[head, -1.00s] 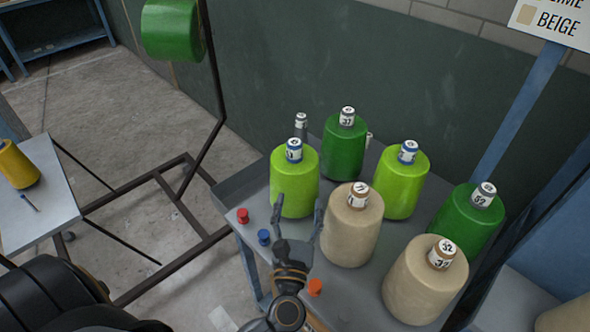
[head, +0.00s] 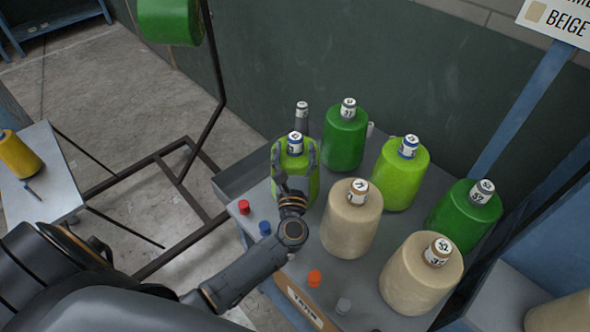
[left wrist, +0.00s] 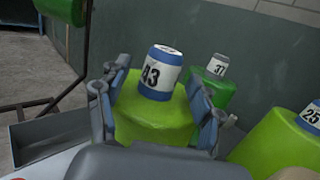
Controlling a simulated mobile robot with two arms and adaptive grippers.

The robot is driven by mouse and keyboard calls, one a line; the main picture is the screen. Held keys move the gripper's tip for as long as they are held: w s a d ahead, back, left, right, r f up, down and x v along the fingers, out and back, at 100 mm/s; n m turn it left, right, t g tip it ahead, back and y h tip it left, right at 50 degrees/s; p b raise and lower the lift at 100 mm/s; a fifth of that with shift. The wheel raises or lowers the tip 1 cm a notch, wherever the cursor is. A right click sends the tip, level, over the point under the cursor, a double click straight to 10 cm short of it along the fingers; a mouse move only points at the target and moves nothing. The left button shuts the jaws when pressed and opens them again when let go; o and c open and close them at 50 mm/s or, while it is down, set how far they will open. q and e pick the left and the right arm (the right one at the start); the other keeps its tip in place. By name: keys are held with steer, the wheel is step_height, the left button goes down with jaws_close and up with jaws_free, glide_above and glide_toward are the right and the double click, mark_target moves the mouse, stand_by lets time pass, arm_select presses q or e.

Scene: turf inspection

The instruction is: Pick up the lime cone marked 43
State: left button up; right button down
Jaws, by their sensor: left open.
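The lime cone marked 43 (left wrist: 152,115) stands upright on the grey cart top, with a blue and white label tube on top. In the head view the lime cone (head: 307,185) is partly hidden behind my left gripper (head: 294,160). My left gripper is open, with one finger on each side of the cone; in the left wrist view its fingers (left wrist: 158,108) flank the cone below the label. I cannot tell whether they touch it. My right gripper is not in view.
A second lime cone (head: 402,178), marked 25 in the left wrist view, stands to the right. Green cones (head: 344,140) and beige cones (head: 351,222) stand close by. Red, blue and orange caps (head: 314,278) line the front edge. A grey tray (head: 238,178) is at the left.

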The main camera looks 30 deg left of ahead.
arm_select(q)
steer(key=shift+w+a+r, duration=0.25)
steer(key=shift+w+a, duration=0.05)
steer(key=shift+w, duration=0.35)
steer(key=shift+w+a+f, duration=0.15)
steer(key=shift+w+a, duration=0.1)
steer(key=shift+w, duration=0.2)
steer(key=shift+s, duration=0.1)
jaws_close()
steer(key=shift+r, duration=0.3)
